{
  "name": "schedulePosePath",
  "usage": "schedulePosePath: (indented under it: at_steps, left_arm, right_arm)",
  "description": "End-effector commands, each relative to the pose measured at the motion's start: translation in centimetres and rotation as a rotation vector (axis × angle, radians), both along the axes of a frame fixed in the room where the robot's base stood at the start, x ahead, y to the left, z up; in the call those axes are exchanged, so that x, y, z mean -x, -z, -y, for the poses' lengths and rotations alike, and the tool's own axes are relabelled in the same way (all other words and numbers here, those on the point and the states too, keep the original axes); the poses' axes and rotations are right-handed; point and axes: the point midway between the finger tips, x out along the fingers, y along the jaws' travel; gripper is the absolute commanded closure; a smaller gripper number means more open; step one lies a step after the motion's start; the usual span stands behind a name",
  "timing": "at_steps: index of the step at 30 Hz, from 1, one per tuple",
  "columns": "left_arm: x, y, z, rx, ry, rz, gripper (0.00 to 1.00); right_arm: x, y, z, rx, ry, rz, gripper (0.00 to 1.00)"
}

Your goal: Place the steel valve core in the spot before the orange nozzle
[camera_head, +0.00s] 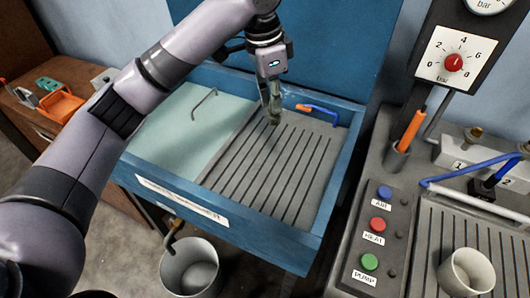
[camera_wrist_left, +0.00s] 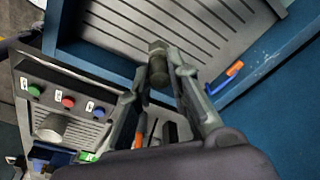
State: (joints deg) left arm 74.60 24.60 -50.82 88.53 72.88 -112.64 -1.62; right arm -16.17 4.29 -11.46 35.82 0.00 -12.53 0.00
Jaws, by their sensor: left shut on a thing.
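My left gripper (camera_head: 272,98) reaches down over the slatted grey tray floor (camera_head: 250,175) in the blue box. It is shut on the steel valve core (camera_wrist_left: 158,62), a small dark metal cylinder with a wider head. In the head view the core (camera_head: 274,119) shows only in part below the fingertips, close above or at the slats; I cannot tell whether it touches. The orange nozzle (camera_head: 304,108), on a blue hose, lies to the right of the gripper near the back wall. It also shows in the wrist view (camera_wrist_left: 234,69). My right gripper is not in view.
A pale green panel (camera_head: 175,130) with a wire handle covers the box's left part. Box walls (camera_head: 225,225) surround the slats. At right, a console carries buttons (camera_head: 378,224), an orange-handled tool (camera_head: 411,130) and a white cup (camera_head: 466,272). A bucket (camera_head: 190,270) stands below.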

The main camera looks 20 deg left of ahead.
Motion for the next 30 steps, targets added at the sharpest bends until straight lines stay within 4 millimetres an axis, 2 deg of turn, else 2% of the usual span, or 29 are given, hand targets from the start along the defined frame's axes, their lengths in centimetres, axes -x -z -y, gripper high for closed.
schedulePosePath:
  at_steps: [5,10,15,18,26,30]
  left_arm:
    - [0.2,3.0,-0.2,-0.003,0.003,-0.006,1.0]
    - [0.2,7.6,-0.2,-0.003,0.0,-0.007,1.0]
    - [0.2,11.9,-0.1,-0.002,0.0,-0.005,1.0]
    - [0.2,13.9,-0.1,-0.001,0.0,-0.002,1.0]
    - [0.1,16.4,-0.1,-0.002,0.0,-0.001,1.0]
    - [0.2,18.6,-0.1,-0.001,0.0,-0.003,1.0]
  right_arm:
    - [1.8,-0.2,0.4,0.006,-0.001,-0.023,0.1]
    - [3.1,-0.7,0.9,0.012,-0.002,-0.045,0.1]
    - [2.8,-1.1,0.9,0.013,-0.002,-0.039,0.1]
    - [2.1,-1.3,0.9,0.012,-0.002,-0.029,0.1]
    - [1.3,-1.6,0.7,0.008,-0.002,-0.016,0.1]
    - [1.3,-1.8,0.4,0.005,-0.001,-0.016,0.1]
